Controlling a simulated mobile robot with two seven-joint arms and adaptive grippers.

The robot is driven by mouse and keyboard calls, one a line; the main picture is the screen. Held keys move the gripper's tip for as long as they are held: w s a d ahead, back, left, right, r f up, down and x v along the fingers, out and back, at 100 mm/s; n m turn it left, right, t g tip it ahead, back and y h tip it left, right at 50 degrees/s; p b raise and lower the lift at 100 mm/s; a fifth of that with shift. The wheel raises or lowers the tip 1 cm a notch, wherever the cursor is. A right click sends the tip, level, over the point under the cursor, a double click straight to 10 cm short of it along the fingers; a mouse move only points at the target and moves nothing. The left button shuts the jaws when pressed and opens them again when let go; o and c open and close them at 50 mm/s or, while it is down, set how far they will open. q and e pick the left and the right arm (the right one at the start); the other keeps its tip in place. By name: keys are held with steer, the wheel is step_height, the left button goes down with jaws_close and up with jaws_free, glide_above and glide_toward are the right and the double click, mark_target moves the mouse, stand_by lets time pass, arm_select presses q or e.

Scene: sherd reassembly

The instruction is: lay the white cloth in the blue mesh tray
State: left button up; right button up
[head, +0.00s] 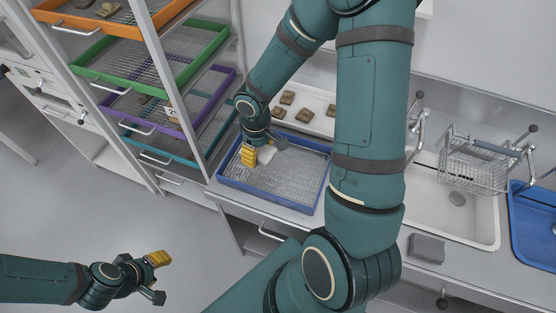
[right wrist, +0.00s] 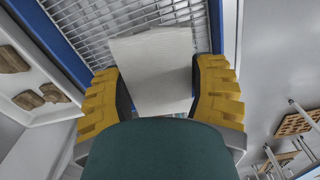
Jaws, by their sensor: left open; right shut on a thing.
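The blue mesh tray (head: 268,198) lies on the counter in the middle of the head view, and its mesh and blue rim (right wrist: 62,42) fill the upper left of the right wrist view. My right gripper (head: 262,152) is low over the tray's far left part, shut on the white cloth (right wrist: 152,70). In the right wrist view the cloth is a pale folded piece between the yellow fingers, with mesh behind it. I cannot tell whether it touches the mesh. In the head view the fingers partly hide it. My left gripper (head: 160,277) is open and empty over the floor.
A rack with orange (head: 82,46), green, purple and teal trays stands left of the blue tray. A white tray with brown sherds (head: 288,98) lies behind it. To the right are a white sink (head: 455,215), a wire basket (head: 474,167) and a grey block (head: 427,248).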

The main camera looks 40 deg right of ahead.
steer(key=s+d+r+n+p, duration=0.1)
steer(key=s+d+r+n, duration=0.1)
steer(key=d, duration=0.2)
steer(key=b, duration=0.2)
glide_above(277, 167)
step_height(277, 167, down, 7)
steer(key=shift+w+r, duration=0.1)
steer(key=shift+r, duration=0.1)
step_height(277, 167, down, 3)
steer(key=shift+f+b, duration=0.1)
steer(key=shift+b, duration=0.2)
steer(key=shift+f, duration=0.25)
arm_select(q)
steer(key=shift+w+f, duration=0.1)
steer(key=shift+f, duration=0.5)
